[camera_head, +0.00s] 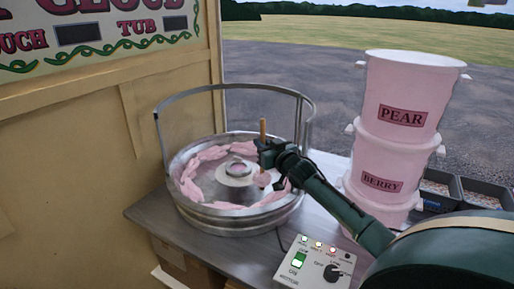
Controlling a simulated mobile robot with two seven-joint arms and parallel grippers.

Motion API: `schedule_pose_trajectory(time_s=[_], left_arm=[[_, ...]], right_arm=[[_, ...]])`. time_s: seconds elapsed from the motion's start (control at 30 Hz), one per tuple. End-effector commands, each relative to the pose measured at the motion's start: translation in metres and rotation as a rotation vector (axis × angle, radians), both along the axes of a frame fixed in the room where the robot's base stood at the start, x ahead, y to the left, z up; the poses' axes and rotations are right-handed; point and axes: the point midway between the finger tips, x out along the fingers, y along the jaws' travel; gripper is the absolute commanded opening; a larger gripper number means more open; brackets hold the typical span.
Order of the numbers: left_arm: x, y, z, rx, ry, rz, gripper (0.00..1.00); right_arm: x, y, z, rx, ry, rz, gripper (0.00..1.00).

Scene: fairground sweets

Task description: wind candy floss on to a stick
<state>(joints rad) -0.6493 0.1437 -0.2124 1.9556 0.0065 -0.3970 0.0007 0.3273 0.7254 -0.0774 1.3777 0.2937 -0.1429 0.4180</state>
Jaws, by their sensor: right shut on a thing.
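The candy floss machine is a round metal bowl (228,215) with a raised guard hoop (235,88) on the counter. Pink floss (190,187) lies in a ring along the inside of the bowl, around the central spinner head (238,170). My right gripper (264,150) is shut on a thin wooden stick (263,130) over the right side of the bowl. The stick stands nearly upright, and a small pink tuft (263,179) shows at its lower end. My left gripper is not in view.
A control box (312,268) with lit lamps and a knob sits at the counter's front. Stacked pink tubs labelled PEAR (400,85) and BERRY (383,165) stand on the right, near dark crates (478,190). A wooden wall with a sign (95,30) borders the left.

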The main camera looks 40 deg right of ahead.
Motion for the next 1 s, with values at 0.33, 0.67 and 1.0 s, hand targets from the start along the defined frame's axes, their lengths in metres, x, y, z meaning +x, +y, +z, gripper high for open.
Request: schedule_pose_trajectory(time_s=[0.33, 0.67, 1.0], left_arm=[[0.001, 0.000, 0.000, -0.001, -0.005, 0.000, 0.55], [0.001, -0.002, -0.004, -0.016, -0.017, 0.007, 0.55], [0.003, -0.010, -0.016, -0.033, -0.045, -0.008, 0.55]], right_arm=[[0.007, 0.055, -0.002, 0.006, -0.003, 0.003, 0.00], [0.038, 0.101, -0.001, 0.005, -0.002, 0.001, 0.00], [0.087, 0.129, -0.003, 0.004, -0.002, 0.001, 0.00]])
